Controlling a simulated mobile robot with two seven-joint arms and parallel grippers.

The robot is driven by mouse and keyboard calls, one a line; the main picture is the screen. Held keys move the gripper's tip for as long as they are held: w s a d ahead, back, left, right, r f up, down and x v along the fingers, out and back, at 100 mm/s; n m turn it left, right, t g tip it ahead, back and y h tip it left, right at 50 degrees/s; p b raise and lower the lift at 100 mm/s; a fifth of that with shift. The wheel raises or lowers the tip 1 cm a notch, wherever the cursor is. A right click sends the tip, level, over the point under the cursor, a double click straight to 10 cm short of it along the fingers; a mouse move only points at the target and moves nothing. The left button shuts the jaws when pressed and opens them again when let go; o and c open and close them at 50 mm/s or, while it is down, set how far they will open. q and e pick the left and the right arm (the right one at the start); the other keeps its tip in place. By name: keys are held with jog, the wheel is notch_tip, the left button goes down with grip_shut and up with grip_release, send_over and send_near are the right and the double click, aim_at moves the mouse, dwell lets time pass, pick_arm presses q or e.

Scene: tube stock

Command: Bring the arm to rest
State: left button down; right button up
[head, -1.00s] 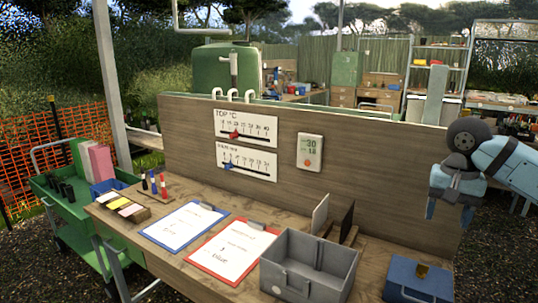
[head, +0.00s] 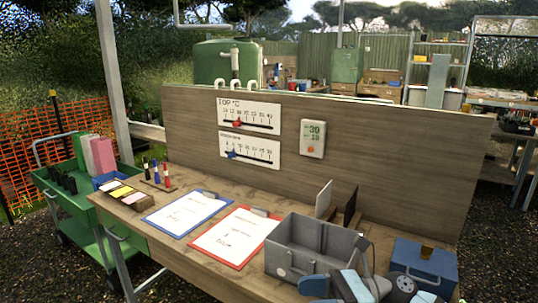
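My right arm (head: 355,287) shows at the bottom right edge as light blue and dark grey parts, low in front of the table. It covers the lower front of the grey open box (head: 290,262) and part of the blue box (head: 428,262). Its fingers cannot be made out clearly, so I cannot tell whether this gripper is open or shut. My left arm and gripper are not in view.
On the wooden table (head: 185,192) lie a blue clipboard (head: 188,213) and a red clipboard (head: 236,236). An upright board (head: 380,170) with two slider scales (head: 248,132) stands behind. A green cart (head: 85,205) stands at the left.

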jog(key=s+d+f+n+t+h+b, duration=0.2)
jog(key=d+f+n+t+h, duration=0.3)
jog(key=f+n+t, duration=0.8)
jog(key=s+d+f+n+t+h+b, duration=0.25)
jog(key=f+n+t+h, duration=0.4)
jog(key=n, duration=1.25)
jog(key=s+d+f+m+g+h, duration=0.35)
jog(key=s+f+m+g, duration=0.35)
jog(key=s+f+m, duration=0.45)
pick_arm(q)
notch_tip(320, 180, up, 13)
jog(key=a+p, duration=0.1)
jog(key=p, duration=1.9)
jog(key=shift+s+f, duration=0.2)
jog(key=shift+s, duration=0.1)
pick_arm(e)
notch_tip(320, 180, up, 12)
jog(key=s+n, duration=0.1)
jog(key=n, duration=0.1)
jog(key=shift+d+r+h, duration=0.15)
jog(key=shift+d+h, duration=0.15)
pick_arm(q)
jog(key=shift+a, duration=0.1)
